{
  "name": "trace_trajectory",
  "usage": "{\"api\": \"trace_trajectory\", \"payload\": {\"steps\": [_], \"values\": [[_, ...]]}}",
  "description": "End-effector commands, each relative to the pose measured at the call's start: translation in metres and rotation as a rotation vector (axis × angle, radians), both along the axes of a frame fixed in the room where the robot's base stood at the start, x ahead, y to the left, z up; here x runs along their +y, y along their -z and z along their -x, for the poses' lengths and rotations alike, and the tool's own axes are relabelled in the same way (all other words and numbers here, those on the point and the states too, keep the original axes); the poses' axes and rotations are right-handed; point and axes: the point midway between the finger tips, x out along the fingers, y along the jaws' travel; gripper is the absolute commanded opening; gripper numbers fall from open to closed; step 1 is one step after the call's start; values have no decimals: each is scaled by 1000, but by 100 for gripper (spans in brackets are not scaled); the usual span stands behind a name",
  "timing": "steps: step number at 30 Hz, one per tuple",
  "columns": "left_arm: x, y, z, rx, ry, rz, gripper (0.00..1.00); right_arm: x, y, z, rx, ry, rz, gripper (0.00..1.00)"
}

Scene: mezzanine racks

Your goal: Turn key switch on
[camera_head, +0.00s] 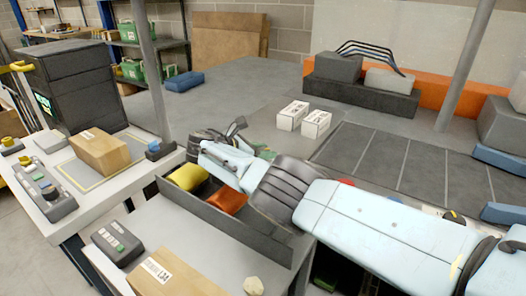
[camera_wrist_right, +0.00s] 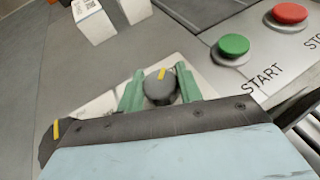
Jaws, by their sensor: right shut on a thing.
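The key switch (camera_wrist_right: 155,91) is a dark round knob with a yellow mark, on a pale panel (camera_wrist_right: 108,103) in the right wrist view. My right gripper (camera_wrist_right: 160,84) has its two green fingers on either side of the knob and is shut on it. In the head view my right arm reaches from the lower right, with its gripper (camera_head: 262,151) near the middle. The key switch is hidden there behind my arm. My left gripper is not in view.
A green START button (camera_wrist_right: 233,46) and a red STOP button (camera_wrist_right: 288,13) stand right of the knob. Two white boxes (camera_head: 292,115) lie beyond. A dark bin with a yellow item (camera_head: 188,177) and an orange item (camera_head: 227,201) is left of my arm.

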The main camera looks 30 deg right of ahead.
Motion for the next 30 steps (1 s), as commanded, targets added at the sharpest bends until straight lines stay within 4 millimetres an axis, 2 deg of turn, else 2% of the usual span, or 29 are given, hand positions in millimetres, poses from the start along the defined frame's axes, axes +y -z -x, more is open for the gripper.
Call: {"api": "trace_trajectory", "payload": {"steps": [1, 2, 6, 17, 20, 24, 28, 30], "values": [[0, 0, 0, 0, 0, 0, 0, -1, 0, 0, 0, 2, 1, 13], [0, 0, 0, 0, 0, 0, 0, -1, 0, 0, 0, 2, 1, 39], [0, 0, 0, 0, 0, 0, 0, -1, 0, 0, 0, 2, 1, 57], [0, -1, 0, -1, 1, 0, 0, 5, -3, 0, 0, -1, 0, 57], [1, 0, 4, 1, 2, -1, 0, 17, -8, 1, -1, -3, -1, 57], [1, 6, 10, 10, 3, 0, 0, 46, -20, 5, -3, -4, -1, 57], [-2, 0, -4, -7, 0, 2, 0, 76, -30, 9, -2, -3, -1, 57], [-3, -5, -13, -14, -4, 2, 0, 83, -32, 10, -1, -1, 0, 57]]}}
